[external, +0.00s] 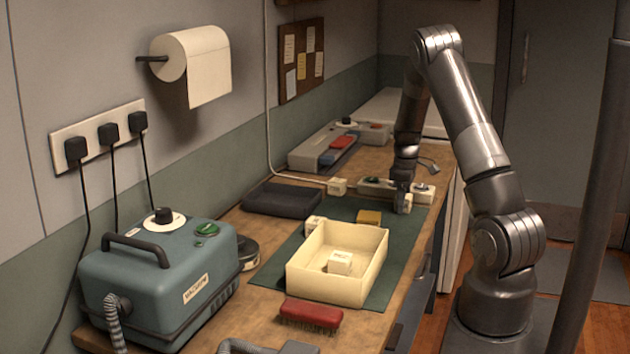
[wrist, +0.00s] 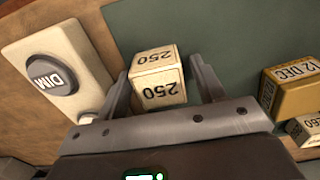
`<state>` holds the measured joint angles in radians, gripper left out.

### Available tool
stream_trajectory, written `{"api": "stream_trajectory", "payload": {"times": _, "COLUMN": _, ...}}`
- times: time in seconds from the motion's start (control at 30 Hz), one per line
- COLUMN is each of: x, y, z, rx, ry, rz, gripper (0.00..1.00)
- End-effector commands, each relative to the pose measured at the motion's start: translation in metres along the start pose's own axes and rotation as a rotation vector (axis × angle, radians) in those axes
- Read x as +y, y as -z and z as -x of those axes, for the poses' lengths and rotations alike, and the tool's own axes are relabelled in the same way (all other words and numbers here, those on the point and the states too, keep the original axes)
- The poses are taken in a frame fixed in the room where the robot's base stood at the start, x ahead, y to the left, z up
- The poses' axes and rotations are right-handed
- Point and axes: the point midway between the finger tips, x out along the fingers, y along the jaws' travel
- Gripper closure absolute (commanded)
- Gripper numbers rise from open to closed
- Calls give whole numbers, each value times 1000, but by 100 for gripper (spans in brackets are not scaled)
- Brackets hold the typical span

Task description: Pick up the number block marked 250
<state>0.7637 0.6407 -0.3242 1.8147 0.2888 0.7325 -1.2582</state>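The cream number block marked 250 (wrist: 160,90) stands between the two fingers of my gripper (wrist: 165,82) in the wrist view. In the external view my gripper (external: 403,198) is low over the far end of the green mat (external: 414,240). There the fingers and the block are too small to tell apart.
A white panel with a DIM knob (wrist: 50,77) lies close left of the fingers. A mustard block marked 12 DEC (wrist: 290,92) and another cream block (wrist: 304,131) are to the right. A cream tray (external: 322,290) holding a block and a red brush (external: 310,315) are nearer the camera.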

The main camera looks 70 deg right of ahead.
Motion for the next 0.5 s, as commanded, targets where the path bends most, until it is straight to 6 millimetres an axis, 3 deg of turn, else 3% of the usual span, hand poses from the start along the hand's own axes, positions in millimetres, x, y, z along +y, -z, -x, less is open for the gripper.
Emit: {"api": "stream_trajectory", "payload": {"times": 0.5, "x": 0, "y": 0, "z": 0, "rx": 0, "ry": 0, "rz": 0, "gripper": 80}}
